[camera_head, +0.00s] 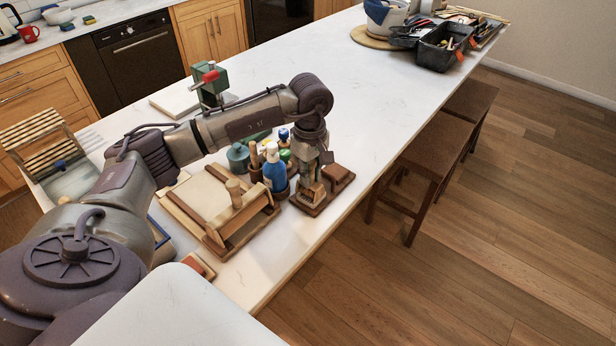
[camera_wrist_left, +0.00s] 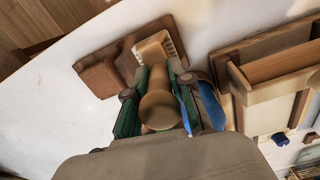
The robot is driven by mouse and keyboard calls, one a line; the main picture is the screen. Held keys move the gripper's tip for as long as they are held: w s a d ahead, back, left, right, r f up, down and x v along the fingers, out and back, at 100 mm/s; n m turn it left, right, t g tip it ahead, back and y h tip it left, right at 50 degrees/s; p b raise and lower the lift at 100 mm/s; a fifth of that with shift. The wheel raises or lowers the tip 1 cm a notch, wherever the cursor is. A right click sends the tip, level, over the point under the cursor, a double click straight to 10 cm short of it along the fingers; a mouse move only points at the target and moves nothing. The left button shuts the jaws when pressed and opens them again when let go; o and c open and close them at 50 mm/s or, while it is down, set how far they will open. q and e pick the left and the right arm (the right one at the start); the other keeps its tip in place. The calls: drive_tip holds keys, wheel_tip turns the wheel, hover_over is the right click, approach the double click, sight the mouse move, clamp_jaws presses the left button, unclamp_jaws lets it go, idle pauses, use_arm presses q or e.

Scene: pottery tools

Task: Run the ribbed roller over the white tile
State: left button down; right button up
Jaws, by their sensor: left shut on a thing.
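My left gripper (camera_head: 312,172) points down at the counter's near edge. In the left wrist view its green-padded fingers (camera_wrist_left: 158,108) are shut around the tan wooden handle of a tool that looks like the ribbed roller (camera_wrist_left: 157,47). Its pale, toothed end is at or just above a brown wooden stand (camera_wrist_left: 98,52); contact is unclear. In the head view the stand (camera_head: 309,207) is under the gripper. A pale slab (camera_head: 204,197) lies in a wooden frame to the left. Another flat white slab (camera_head: 174,103) lies farther back; I cannot tell which is the white tile.
A blue bottle (camera_head: 273,170) and other containers stand close beside my gripper. A green clamp-like device (camera_head: 211,88) is behind my arm. A black tool bin (camera_head: 443,47) is at the far end. The middle of the white counter (camera_head: 370,100) is clear. Stools (camera_head: 436,150) stand along its right side.

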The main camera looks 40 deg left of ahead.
use_arm(q)
drive_tip(key=shift+f, duration=0.1)
idle(0.3)
drive_tip(key=shift+w+b, duration=0.35)
drive_tip(key=shift+w, duration=0.35)
drive_tip(key=shift+w+d+b, duration=0.1)
drive_tip(key=shift+w+b, duration=0.2)
drive_tip(key=shift+w, duration=0.1)
drive_tip(key=shift+s, duration=0.65)
idle(0.4)
